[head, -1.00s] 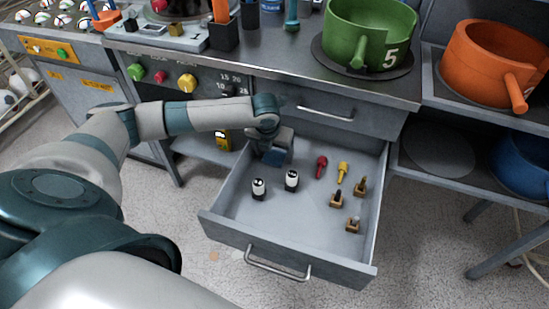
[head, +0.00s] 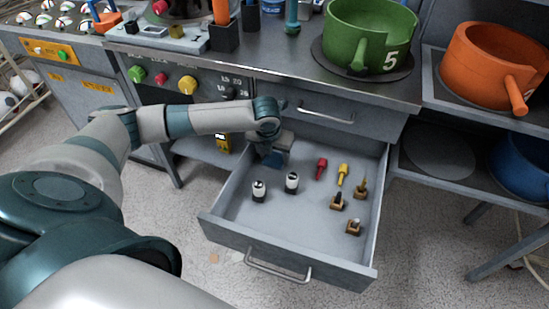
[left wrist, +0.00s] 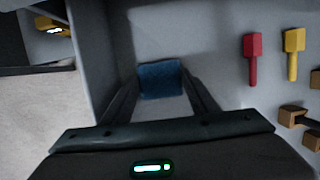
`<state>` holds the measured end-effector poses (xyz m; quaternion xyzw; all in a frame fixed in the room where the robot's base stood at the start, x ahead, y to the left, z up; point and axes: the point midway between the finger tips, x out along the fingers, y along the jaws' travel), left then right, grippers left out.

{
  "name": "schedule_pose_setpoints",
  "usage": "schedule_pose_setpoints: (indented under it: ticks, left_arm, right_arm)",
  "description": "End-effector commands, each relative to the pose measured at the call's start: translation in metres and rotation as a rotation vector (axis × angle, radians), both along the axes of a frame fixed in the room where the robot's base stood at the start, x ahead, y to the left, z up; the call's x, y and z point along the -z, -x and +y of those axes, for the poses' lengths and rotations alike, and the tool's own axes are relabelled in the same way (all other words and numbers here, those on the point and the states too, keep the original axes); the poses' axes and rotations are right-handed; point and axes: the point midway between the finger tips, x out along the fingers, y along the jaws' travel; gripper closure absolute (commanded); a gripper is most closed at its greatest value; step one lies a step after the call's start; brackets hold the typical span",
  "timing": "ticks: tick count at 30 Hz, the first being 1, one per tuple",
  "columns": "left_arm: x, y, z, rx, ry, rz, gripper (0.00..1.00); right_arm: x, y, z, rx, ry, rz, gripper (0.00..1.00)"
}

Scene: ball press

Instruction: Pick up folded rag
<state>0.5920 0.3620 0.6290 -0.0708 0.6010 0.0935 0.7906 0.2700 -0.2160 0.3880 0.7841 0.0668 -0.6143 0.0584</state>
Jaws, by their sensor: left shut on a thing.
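The folded rag (left wrist: 161,80) is a small dark blue pad. In the left wrist view it sits between the two fingertips of my left gripper (left wrist: 161,88), which is shut on it. In the head view the rag (head: 273,159) shows as a blue patch below my left gripper (head: 274,156), at the back left of the open drawer (head: 310,215). The gripper hides part of the rag there. I cannot tell whether the rag touches the drawer floor. My right gripper is not in view.
The drawer also holds two white-and-black pieces (head: 292,181), a red piece (head: 321,168), a yellow piece (head: 342,174) and several brown-based pieces (head: 354,228). The drawer walls rise close to the gripper. The counter (head: 290,75) overhangs behind, carrying a green pot (head: 370,38).

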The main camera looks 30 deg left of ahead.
Motion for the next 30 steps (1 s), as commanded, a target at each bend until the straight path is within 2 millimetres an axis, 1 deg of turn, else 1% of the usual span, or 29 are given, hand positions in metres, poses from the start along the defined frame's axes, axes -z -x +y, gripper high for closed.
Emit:
schedule_pose_setpoints:
  ticks: [5,8,11,14,24,30]
  left_arm:
    - [-0.005,-0.001,0.000,0.000,0.000,-0.001,0.67]
    - [-0.013,-0.001,0.001,-0.001,0.000,-0.002,0.67]
    - [-0.025,-0.001,0.000,0.000,0.000,-0.003,0.67]
    - [-0.043,-0.002,0.000,0.001,0.001,-0.004,0.67]
    - [-0.080,0.007,-0.066,0.004,0.003,-0.004,0.67]
    - [-0.099,0.013,-0.097,0.004,0.002,-0.001,0.67]
  right_arm:
    - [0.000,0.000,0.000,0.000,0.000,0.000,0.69]
    - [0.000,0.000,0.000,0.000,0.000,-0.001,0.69]
    - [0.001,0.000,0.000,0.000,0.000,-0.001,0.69]
    - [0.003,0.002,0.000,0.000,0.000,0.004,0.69]
    - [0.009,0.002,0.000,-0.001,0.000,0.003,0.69]
    - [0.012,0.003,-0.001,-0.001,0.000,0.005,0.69]
